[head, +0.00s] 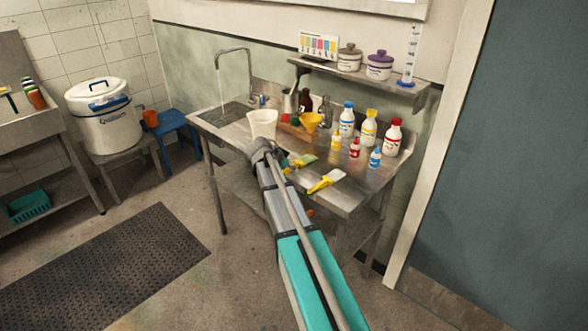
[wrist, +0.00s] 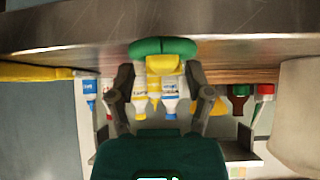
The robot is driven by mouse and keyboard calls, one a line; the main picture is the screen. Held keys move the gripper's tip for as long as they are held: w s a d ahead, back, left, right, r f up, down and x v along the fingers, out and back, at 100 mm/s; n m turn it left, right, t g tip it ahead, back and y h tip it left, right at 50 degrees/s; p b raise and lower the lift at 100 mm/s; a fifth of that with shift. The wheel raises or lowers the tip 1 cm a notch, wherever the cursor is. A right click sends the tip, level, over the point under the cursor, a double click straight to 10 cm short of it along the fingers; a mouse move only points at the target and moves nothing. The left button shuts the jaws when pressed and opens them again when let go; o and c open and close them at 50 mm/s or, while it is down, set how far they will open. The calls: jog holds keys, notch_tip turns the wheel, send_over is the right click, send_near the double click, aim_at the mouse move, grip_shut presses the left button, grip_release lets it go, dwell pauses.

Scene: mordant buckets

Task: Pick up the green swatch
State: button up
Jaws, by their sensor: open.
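In the head view, a green piece (head: 305,160) with yellow beside it lies on the steel table, just right of my arm's end; I take it to be the green swatch. In the upside-down wrist view, a rounded green piece (wrist: 150,47) with a yellow part in front of it shows straight ahead, just beyond my fingertips. My gripper (wrist: 162,78) is open, with its two fingers apart and nothing clearly held between them. In the head view my gripper (head: 262,146) is seen from behind, low over the table's front, and its fingertips are hidden.
A yellow brush (head: 327,180) lies to the right on the steel table (head: 345,198). A white beaker (head: 262,122) stands close behind my gripper. Bottles, a yellow funnel (head: 311,121) and a wooden tray stand further back. A sink (head: 225,113) is at the left.

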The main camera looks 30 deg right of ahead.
aim_at(297, 163)
dwell(0.3)
grip_shut()
jog(key=shift+r, duration=0.2)
dwell(0.4)
notch_tip(297, 163, up, 3)
jog(key=p, duration=0.3)
jog(key=s+a+r+p, duration=0.6)
jog(key=s+r+p, duration=0.3)
jog(key=s, duration=0.3)
jog(key=shift+s+r+p, duration=0.3)
jog(key=shift+s+p, duration=0.05)
jog(key=shift+p, duration=0.15)
